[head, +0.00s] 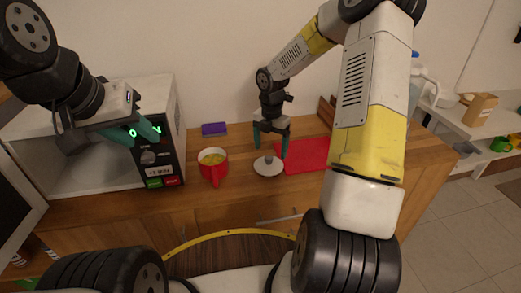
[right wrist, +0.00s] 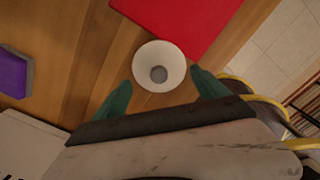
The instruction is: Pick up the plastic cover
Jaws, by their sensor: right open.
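The plastic cover (head: 267,166) is a white round disc with a grey knob in its middle. It lies on the wooden counter between the red mug and the red board, and also shows in the right wrist view (right wrist: 160,52). My right gripper (head: 271,148) is open and points down just above the cover. In the right wrist view its two green fingers (right wrist: 162,86) are spread on either side of the cover's near edge, with nothing between them gripped. My left gripper (head: 143,142) is empty in front of the microwave, its fingers apart.
A red mug (head: 213,172) with yellow contents stands left of the cover. A red board (head: 306,154) lies just right of it. A purple sponge-like block (head: 213,129) lies at the back near the wall. The microwave (head: 172,120) stands at the left with its door open.

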